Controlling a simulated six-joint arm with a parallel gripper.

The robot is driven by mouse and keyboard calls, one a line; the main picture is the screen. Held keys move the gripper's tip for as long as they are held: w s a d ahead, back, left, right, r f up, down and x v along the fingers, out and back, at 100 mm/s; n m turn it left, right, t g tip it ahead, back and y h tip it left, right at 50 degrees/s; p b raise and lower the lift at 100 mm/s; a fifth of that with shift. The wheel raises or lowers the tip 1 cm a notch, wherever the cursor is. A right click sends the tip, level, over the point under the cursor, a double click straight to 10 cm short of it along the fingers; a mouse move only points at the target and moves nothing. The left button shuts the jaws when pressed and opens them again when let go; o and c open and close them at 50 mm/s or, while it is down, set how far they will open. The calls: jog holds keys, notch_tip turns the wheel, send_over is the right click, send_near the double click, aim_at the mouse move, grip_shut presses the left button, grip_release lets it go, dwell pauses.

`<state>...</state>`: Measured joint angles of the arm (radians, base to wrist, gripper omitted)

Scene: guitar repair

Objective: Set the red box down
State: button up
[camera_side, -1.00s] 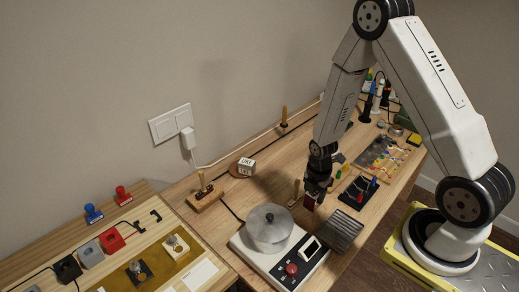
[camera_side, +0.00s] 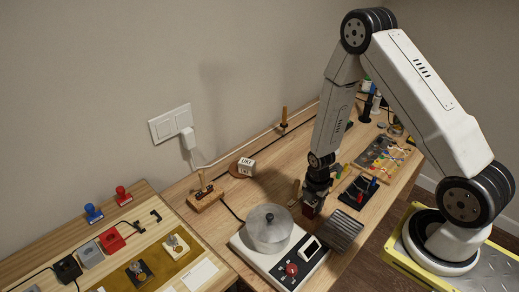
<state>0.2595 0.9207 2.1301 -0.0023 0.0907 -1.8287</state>
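My gripper (camera_side: 314,198) points down over the wooden bench, just behind the dark ribbed block and to the right of the pot. A small dark red box (camera_side: 311,211) shows at its fingertips, and the gripper appears shut on it. The fingers hide the upper part of the box. The box is at or close above the bench top; I cannot tell whether it touches.
A silver pot (camera_side: 269,227) stands on a white hotplate (camera_side: 290,262) to the left. The dark ribbed block (camera_side: 341,234) lies in front. A black tool rack (camera_side: 358,192) is at the right. Bare wood (camera_side: 225,222) shows left of the hotplate.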

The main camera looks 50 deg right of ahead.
jog(key=o, duration=0.3)
jog(key=shift+r, duration=0.2)
jog(key=shift+r, duration=5.95)
jog(key=shift+s+a+r+m+t, duration=0.55)
jog(key=shift+a+r+m, duration=1)
jog(key=shift+m, duration=1.45)
jog(key=shift+s+a+r+m+t, duration=0.3)
jog(key=shift+s+a+r+m, duration=0.4)
jog(key=shift+a+r+m, duration=1.55)
jog(key=shift+s+a+r+m+t, duration=0.55)
jog(key=shift+r+m, duration=0.55)
jog(key=shift+m, duration=2.65)
